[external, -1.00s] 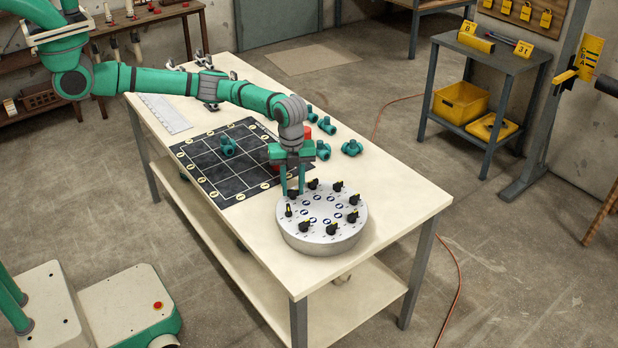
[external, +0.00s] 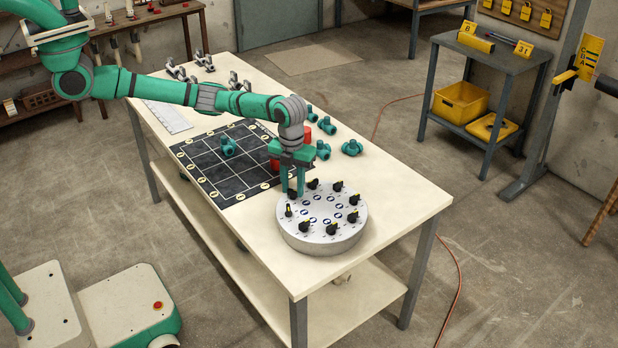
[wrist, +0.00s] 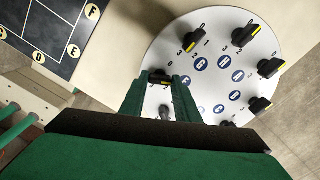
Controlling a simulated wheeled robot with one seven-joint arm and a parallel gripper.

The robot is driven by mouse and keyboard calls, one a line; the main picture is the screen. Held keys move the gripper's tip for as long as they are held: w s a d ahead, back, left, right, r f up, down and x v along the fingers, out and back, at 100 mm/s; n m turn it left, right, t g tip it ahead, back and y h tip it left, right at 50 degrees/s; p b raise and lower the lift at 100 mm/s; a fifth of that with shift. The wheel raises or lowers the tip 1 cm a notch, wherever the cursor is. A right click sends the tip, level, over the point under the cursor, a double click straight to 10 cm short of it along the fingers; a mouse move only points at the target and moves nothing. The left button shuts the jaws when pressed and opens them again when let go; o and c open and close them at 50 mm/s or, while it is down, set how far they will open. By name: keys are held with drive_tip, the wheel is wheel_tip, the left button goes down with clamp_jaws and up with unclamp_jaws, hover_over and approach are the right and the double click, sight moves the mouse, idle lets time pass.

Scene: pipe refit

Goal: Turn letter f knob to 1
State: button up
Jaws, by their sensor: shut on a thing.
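A round silver knob panel (external: 322,243) stands near the front end of the table, with several black, yellow-marked knobs around its top. My gripper (external: 292,194) points down at the panel's back-left edge, its two green fingers closed around one black knob (external: 292,195). In the wrist view my gripper (wrist: 160,82) has a finger on each side of this knob (wrist: 160,74), which is partly hidden. I cannot read which number it points to, nor its letter. The neighbouring knob (wrist: 195,38) stands free.
A black grid mat (external: 230,165) with a teal fitting (external: 228,146) lies behind the panel. Red cylinders (external: 309,132) and teal fittings (external: 352,148) stand by the gripper. The table's right front corner is clear.

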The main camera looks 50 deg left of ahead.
sight(293, 190)
idle(0.3)
drive_tip(key=o, duration=1)
drive_tip(key=shift+o, duration=0.2)
wheel_tip(293, 190, up, 11)
drive_tip(key=shift+f, duration=0.1)
